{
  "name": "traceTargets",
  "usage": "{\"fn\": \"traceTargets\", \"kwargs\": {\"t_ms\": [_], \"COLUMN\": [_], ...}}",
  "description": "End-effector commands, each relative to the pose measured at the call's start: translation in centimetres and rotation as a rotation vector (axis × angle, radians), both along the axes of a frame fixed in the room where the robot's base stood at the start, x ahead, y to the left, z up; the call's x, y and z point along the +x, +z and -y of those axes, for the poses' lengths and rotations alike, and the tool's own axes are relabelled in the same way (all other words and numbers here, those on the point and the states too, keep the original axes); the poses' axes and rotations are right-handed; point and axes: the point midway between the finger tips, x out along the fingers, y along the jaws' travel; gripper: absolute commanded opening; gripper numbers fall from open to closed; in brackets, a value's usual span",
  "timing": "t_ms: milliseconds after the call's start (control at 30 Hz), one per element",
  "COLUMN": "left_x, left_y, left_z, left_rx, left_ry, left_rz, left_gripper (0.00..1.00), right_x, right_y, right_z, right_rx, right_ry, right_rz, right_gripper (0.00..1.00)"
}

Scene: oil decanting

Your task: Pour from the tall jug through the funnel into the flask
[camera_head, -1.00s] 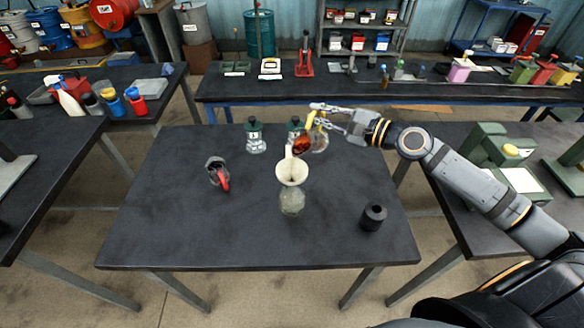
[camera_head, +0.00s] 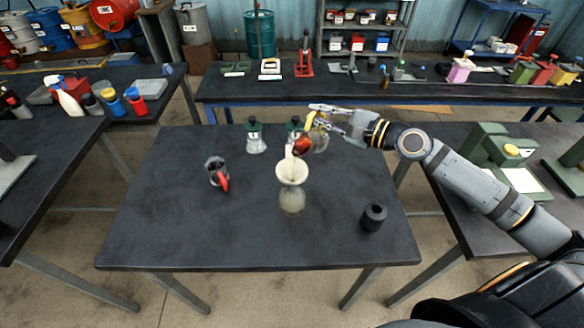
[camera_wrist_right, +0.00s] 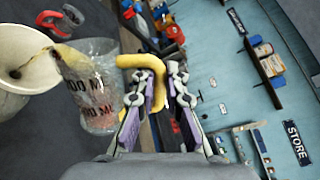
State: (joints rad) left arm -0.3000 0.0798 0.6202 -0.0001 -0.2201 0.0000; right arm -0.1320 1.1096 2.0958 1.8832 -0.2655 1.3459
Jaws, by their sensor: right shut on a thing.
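The tall jug (camera_head: 319,142) is clear with a yellow handle. It is tipped over the funnel, its lip towards the funnel's mouth. The cream funnel (camera_head: 291,171) sits upright in the neck of the glass flask (camera_head: 291,203), which has cloudy brownish contents low down. My right gripper (camera_head: 325,115) is shut on the jug's yellow handle; the gripper also shows in the wrist view (camera_wrist_right: 160,88). My left gripper is out of view.
Two green-topped bottles (camera_head: 255,138) (camera_head: 295,127) stand behind, the second close to the jug. A black cylinder (camera_head: 373,217) stands at the right. The table's front left (camera_head: 180,235) is clear.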

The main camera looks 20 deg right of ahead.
Motion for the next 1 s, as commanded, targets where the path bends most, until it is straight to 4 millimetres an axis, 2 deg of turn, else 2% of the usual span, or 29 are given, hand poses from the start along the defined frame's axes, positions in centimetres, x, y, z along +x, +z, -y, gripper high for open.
{"fn": "traceTargets", "kwargs": {"t_ms": [1000], "left_x": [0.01], "left_y": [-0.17], "left_z": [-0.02], "left_rx": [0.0], "left_ry": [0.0], "left_rz": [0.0], "left_gripper": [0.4], "right_x": [-0.25], "right_y": [-0.05], "right_z": [-0.36], "right_rx": [-0.043], "right_ry": [0.0], "right_rz": [0.031], "right_gripper": [0.0]}}
